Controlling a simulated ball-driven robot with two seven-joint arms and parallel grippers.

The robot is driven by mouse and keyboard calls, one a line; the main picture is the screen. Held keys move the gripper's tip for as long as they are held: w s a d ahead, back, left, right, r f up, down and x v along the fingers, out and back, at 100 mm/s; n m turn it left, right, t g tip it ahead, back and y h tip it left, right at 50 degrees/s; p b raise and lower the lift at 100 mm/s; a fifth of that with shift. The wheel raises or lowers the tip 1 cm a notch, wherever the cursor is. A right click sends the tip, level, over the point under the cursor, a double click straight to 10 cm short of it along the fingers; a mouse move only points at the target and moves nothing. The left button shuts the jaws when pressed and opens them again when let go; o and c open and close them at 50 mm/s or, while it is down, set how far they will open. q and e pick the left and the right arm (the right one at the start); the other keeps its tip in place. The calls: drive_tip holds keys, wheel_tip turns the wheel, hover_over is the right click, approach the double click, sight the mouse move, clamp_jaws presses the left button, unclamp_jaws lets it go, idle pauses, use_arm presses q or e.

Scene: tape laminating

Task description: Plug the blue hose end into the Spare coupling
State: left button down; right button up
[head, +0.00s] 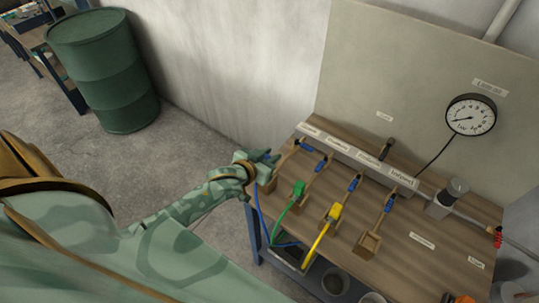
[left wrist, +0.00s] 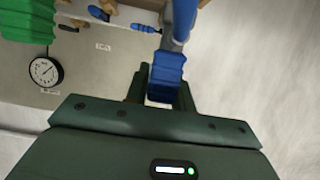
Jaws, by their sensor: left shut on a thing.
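My left gripper (head: 264,158) is at the left edge of the workbench, above the leftmost wooden holder. It is shut on the blue hose end (left wrist: 167,72), which sits between the fingers in the left wrist view. The blue hose (head: 258,205) hangs down from there past the bench edge. A labelled rail (head: 345,153) runs along the back of the bench, with several couplings with blue grips (head: 311,148) in front of it. The labels are too small to read, so I cannot tell which coupling is Spare. My right gripper is not in view.
A green hose end (head: 298,188) and a yellow hose end (head: 334,212) stand in wooden holders. An empty-looking holder (head: 367,244) is to their right. A round gauge (head: 470,115) hangs on the back panel. A green barrel (head: 104,70) stands on the floor, far left.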

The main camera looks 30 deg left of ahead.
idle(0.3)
use_arm(q)
drive_tip(key=shift+f, duration=0.15)
drive_tip(key=shift+f, duration=0.2)
idle(0.4)
drive_tip(key=shift+f, duration=0.1)
idle(0.4)
drive_tip(key=shift+f, duration=0.25)
drive_tip(key=shift+f, duration=0.35)
drive_tip(key=shift+f, duration=0.3)
idle(0.7)
